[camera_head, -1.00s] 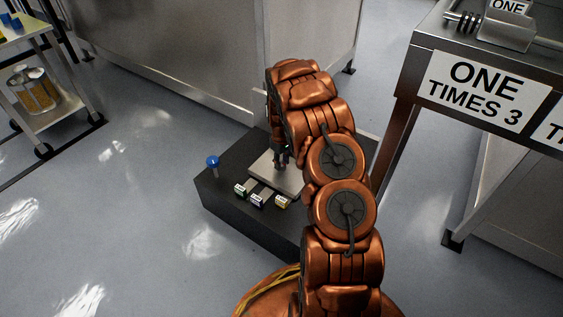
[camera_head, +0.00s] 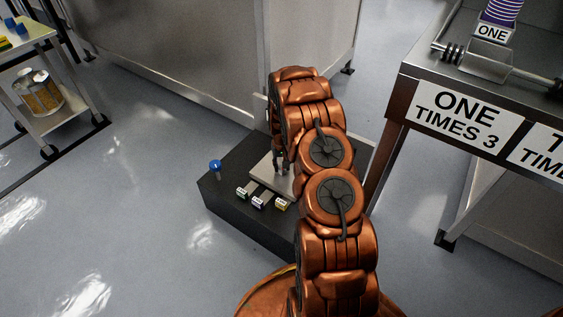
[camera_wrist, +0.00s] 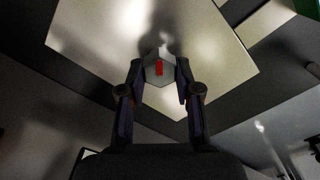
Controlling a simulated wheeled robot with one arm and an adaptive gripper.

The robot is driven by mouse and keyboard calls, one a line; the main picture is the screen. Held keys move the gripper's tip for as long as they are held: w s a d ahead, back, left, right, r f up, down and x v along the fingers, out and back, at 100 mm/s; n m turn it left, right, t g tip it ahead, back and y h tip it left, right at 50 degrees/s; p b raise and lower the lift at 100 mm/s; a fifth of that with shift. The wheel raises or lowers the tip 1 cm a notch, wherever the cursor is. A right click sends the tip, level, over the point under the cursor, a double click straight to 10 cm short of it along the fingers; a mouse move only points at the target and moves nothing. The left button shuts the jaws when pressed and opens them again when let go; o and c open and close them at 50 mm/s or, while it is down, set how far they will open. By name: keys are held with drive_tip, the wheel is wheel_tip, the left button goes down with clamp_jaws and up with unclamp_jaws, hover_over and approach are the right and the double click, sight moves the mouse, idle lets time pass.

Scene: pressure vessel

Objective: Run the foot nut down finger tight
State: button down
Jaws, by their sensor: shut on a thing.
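In the wrist view, the foot nut (camera_wrist: 152,70) is a pale grey hexagonal piece with a red mark on its face. My gripper (camera_wrist: 160,78) is shut on it, with one dark finger on each side. The nut is over a light metal plate (camera_wrist: 90,30); whether it touches the plate I cannot tell. In the head view, my gripper (camera_head: 281,166) is low over the same plate (camera_head: 262,174) on a black base block (camera_head: 225,195). My arm hides much of the plate and the nut there.
A blue-topped post (camera_head: 215,166) stands at the base's left corner. Several small labelled blocks (camera_head: 262,200) line its front. A steel bench (camera_head: 465,115) marked ONE TIMES 3 stands at right, a cart (camera_head: 45,100) at far left. The floor at left is clear.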

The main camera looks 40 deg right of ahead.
drive_tip(key=shift+s+m+p, duration=0.1)
drive_tip(key=shift+m+p, duration=0.65)
drive_tip(key=shift+m, duration=0.75)
drive_tip(key=c, duration=0.8)
unclamp_jaws()
drive_tip(key=shift+d+r, duration=0.1)
drive_tip(key=shift+r, duration=0.75)
wheel_tip(320, 180, up, 10)
drive_tip(key=shift+r, duration=0.15)
drive_tip(key=shift+r, duration=0.1)
